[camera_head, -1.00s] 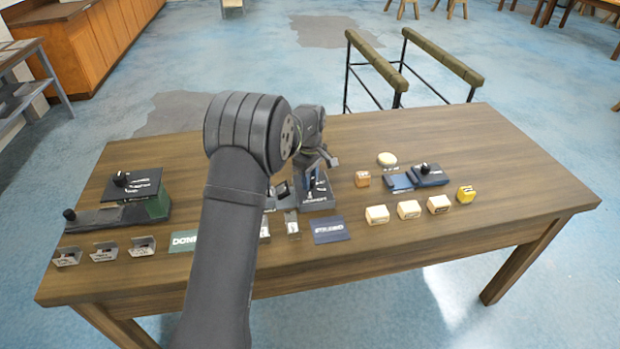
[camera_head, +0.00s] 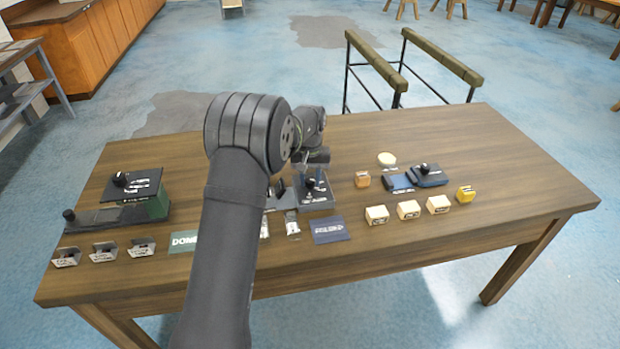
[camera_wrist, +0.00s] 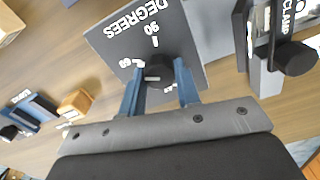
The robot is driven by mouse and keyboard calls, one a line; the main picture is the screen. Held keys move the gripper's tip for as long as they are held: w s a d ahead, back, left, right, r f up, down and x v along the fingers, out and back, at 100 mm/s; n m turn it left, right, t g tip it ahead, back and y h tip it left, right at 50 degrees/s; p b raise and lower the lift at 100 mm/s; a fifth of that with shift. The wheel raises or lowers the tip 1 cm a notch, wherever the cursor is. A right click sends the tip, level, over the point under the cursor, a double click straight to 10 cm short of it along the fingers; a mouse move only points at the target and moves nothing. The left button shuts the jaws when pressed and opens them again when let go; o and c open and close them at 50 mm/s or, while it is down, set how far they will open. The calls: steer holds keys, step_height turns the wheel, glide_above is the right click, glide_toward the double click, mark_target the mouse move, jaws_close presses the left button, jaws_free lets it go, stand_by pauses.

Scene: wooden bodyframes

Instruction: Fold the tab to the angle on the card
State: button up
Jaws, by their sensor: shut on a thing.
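My gripper (camera_wrist: 158,84) has two blue fingers, one on each side of a black knob (camera_wrist: 154,74), and is shut on it in the wrist view. The knob stands on a dark dial plate (camera_wrist: 196,44) marked "DEGREES", with a 90 mark and other marks partly covered. In the head view the dial box (camera_head: 318,200) is near the table's middle, with my gripper (camera_head: 312,172) over it. A dark blue card (camera_head: 330,229) lies in front of the box; its print is too small to read. I cannot make out the tab.
A device marked "CLAMP" (camera_wrist: 268,45) with a black knob stands beside the dial. A green card (camera_head: 184,241) and several small metal holders (camera_head: 103,252) lie left. Pale blocks (camera_head: 408,209), blue devices (camera_head: 428,176) and a round piece (camera_head: 387,158) are right. The far right table is clear.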

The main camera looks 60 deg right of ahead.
steer(key=m, duration=0.4)
steer(key=shift+m, duration=0.3)
steer(key=m, duration=0.3)
steer(key=shift+s+m, duration=0.1)
steer(key=shift+m, duration=0.3)
steer(key=m, duration=0.3)
steer(key=shift+m, duration=2.1)
steer(key=o, duration=1)
